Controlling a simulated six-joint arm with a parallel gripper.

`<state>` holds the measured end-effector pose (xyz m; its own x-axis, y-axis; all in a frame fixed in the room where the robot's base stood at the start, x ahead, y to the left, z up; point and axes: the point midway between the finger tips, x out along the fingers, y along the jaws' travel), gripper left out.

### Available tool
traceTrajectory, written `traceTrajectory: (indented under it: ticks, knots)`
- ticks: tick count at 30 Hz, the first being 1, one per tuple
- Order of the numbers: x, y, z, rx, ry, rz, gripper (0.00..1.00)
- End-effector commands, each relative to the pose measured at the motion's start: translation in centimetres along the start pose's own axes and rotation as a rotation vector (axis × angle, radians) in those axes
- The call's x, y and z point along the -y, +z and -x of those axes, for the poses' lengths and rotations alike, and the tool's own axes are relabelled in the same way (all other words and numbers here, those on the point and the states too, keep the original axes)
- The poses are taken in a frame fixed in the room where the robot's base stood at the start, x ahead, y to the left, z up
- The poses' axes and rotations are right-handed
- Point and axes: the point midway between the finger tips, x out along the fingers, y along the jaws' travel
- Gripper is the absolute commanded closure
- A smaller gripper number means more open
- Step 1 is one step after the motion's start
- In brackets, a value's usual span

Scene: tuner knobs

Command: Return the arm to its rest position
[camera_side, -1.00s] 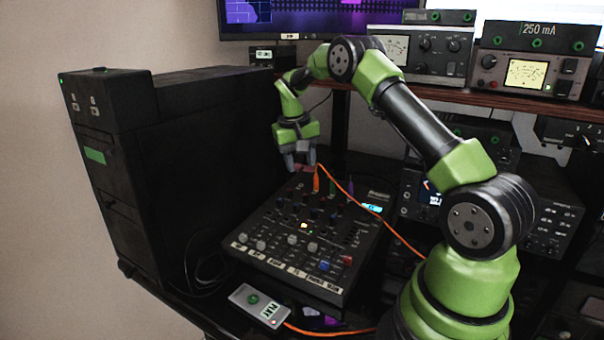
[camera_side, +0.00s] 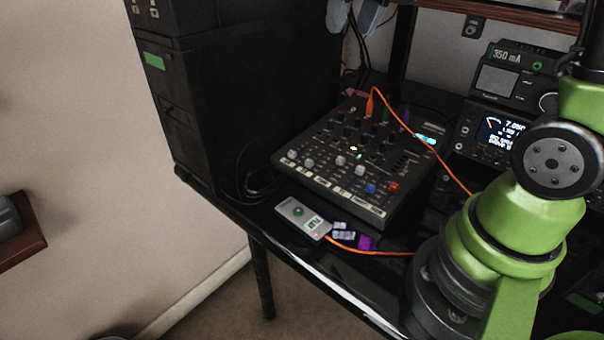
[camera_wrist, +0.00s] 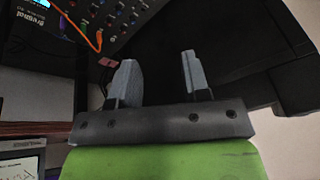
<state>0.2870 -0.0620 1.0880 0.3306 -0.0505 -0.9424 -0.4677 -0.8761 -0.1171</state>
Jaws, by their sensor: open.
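My gripper (camera_side: 354,16) shows at the top edge of the side view, where only its two grey fingertips are in the picture. It is above and behind the black mixer panel (camera_side: 378,212), apart from it. In the wrist view my gripper (camera_wrist: 158,78) is open, with a wide gap between the grey fingers and nothing between them. The mixer's knobs show in the wrist view (camera_wrist: 125,12) at the upper left, beyond the fingers. Most of my forearm is out of the side view.
An orange cable (camera_side: 450,177) runs from an orange plug on the mixer. A small grey pedal (camera_side: 303,218) sits in front of the mixer, near the table edge. A tall black cabinet (camera_side: 240,110) stands to the left. Radio gear (camera_side: 492,130) and a wooden shelf (camera_side: 500,12) are at the right.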

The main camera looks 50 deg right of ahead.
Motion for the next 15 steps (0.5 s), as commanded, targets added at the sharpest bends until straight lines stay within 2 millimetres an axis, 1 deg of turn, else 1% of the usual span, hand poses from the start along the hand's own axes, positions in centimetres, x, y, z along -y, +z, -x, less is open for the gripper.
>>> traceTrajectory:
  ticks: [1,2,3,5,6,9,12,15]
  knots:
    - [0.6,1.9,1.5,-0.027,-0.037,0.019,0.57]
    - [0.9,2.9,2.2,-0.041,-0.057,0.027,0.57]
    - [1.2,4.3,2.9,-0.056,-0.086,0.037,0.57]
    - [1.5,6.5,3.9,-0.081,-0.128,0.053,0.57]
    - [1.6,7.9,4.4,-0.097,-0.156,0.063,0.57]
    - [1.6,11.2,5.2,-0.129,-0.22,0.084,0.57]
    - [1.5,13.7,5.3,-0.151,-0.271,0.097,0.57]
    - [1.3,15.2,5.3,-0.165,-0.304,0.105,0.57]
